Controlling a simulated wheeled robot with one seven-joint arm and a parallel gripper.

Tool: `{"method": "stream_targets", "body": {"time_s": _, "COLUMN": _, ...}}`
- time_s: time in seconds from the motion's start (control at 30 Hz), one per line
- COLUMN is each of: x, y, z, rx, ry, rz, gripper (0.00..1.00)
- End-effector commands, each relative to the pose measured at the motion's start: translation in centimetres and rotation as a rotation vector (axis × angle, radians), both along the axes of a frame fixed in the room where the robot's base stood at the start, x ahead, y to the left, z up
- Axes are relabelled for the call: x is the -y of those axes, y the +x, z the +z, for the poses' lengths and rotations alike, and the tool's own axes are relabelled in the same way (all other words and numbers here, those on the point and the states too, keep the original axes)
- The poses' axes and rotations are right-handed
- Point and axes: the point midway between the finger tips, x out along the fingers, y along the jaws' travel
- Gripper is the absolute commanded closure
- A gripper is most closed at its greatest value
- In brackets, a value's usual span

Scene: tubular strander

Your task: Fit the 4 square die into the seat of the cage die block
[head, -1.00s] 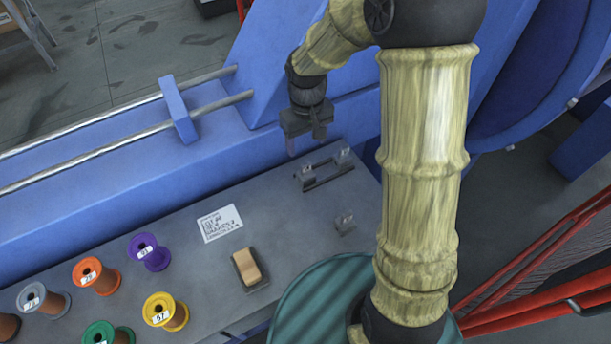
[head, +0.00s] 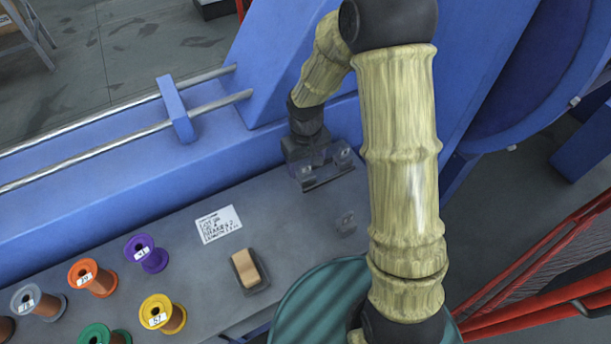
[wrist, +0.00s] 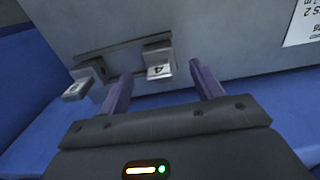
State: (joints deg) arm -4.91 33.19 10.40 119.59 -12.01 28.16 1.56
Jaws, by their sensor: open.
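A small grey metal die marked 4 (wrist: 159,70) sits at one end of a dark rack bar (wrist: 120,46). In the head view it appears to be the left piece on the rack (head: 306,174). A second grey die (wrist: 78,88) is at the rack's other end, its mark unreadable. My gripper (wrist: 160,72) is open and empty, its two purple fingers on either side of the 4 die in the picture; contact is not visible. In the head view my gripper (head: 317,160) is low at the rack. A lone small grey block (head: 345,224) stands nearer me; I cannot tell if it is the cage die block.
The grey bench top holds a printed card (head: 218,224), a wooden-topped block (head: 249,271) and several wire spools (head: 93,278) at left. A blue machine wall (head: 230,170) rises right behind the rack. The bench between card and lone block is clear.

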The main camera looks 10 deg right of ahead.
Motion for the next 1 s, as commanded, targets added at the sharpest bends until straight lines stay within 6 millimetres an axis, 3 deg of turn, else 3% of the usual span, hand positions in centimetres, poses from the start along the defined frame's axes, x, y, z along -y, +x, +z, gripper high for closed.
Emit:
{"method": "stream_targets", "body": {"time_s": 0.1, "x": 0.0, "y": 0.0, "z": -2.0, "rx": -0.003, "ry": -0.001, "rz": 0.000, "gripper": 0.35}}
{"method": "stream_targets", "body": {"time_s": 0.2, "x": 0.0, "y": 0.0, "z": -2.6, "rx": -0.002, "ry": -0.001, "rz": 0.000, "gripper": 0.35}}
{"method": "stream_targets", "body": {"time_s": 0.73, "x": 0.0, "y": 0.0, "z": -2.6, "rx": 0.000, "ry": 0.000, "rz": 0.000, "gripper": 0.35}}
{"method": "stream_targets", "body": {"time_s": 1.0, "x": 0.0, "y": 0.0, "z": -2.6, "rx": 0.000, "ry": 0.000, "rz": 0.000, "gripper": 0.88}}
